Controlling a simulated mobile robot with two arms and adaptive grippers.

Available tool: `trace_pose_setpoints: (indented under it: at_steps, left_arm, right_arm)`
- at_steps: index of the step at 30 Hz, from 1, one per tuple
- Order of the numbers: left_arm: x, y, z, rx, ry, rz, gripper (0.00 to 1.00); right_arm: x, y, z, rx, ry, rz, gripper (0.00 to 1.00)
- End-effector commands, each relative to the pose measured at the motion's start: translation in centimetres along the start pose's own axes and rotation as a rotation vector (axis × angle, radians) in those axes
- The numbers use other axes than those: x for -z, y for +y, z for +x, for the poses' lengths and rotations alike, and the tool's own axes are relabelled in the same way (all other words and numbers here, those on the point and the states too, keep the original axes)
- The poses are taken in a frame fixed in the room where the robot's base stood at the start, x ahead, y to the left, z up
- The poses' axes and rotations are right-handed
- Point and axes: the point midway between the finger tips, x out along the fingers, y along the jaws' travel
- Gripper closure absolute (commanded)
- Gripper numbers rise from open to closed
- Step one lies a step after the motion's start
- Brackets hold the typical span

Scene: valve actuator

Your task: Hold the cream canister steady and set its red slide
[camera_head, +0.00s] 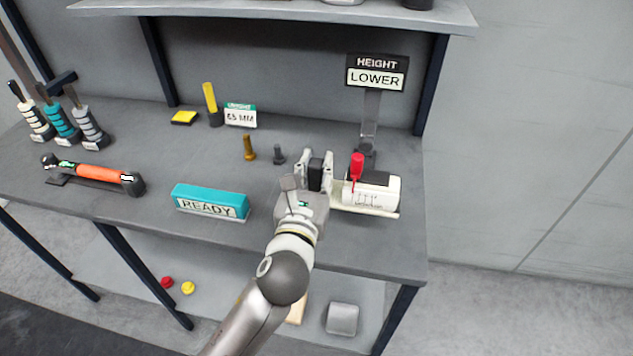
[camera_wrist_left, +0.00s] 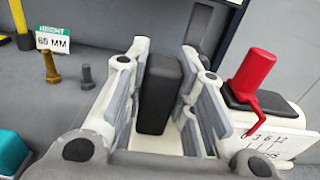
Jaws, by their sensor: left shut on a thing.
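The cream canister (camera_head: 372,195) lies at the right of the bench on a pale base plate (camera_head: 338,197), with a dark top. Its red slide (camera_head: 356,167) has an upright knob and a thin pointer bent down over the printed scale. In the left wrist view the red slide (camera_wrist_left: 253,77) points near the low-number, left end of the scale. My left gripper (camera_head: 314,172) is just left of the canister, its fingers shut on a black upright block (camera_wrist_left: 158,95) that seems to stand on the pale plate. The block's foot is partly hidden. My right gripper is not in view.
A sign (camera_head: 376,73) reading "HEIGHT LOWER" stands behind the canister. A teal "READY" block (camera_head: 212,201), a "65 MM" card (camera_head: 240,116), two bolts and an orange-handled tool (camera_head: 95,172) are to the left. The bench's right edge is close to the canister.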

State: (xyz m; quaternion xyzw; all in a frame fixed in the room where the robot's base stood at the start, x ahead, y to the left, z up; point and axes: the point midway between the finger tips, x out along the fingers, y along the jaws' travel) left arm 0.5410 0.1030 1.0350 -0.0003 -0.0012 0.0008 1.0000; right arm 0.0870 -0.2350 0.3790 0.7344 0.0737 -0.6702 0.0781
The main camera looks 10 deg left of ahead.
Motion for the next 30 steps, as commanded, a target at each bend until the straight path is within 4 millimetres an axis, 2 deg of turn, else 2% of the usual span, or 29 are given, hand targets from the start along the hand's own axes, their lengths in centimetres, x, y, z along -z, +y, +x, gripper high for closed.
trace_pose_setpoints:
  at_steps: [2, 9, 12, 30]
  left_arm:
    - [0.4, 0.0, 0.1, -0.002, 0.002, 0.000, 1.00]
    - [4.6, 0.1, 0.1, -0.005, 0.004, 0.001, 1.00]
    - [5.8, 0.0, 0.0, 0.000, 0.003, -0.001, 1.00]
    - [8.3, 0.0, 0.0, 0.002, 0.001, -0.002, 1.00]
  right_arm:
    - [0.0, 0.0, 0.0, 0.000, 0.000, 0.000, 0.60]
    - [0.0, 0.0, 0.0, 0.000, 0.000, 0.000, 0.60]
    - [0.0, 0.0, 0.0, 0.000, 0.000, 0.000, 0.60]
    - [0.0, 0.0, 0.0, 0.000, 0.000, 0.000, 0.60]
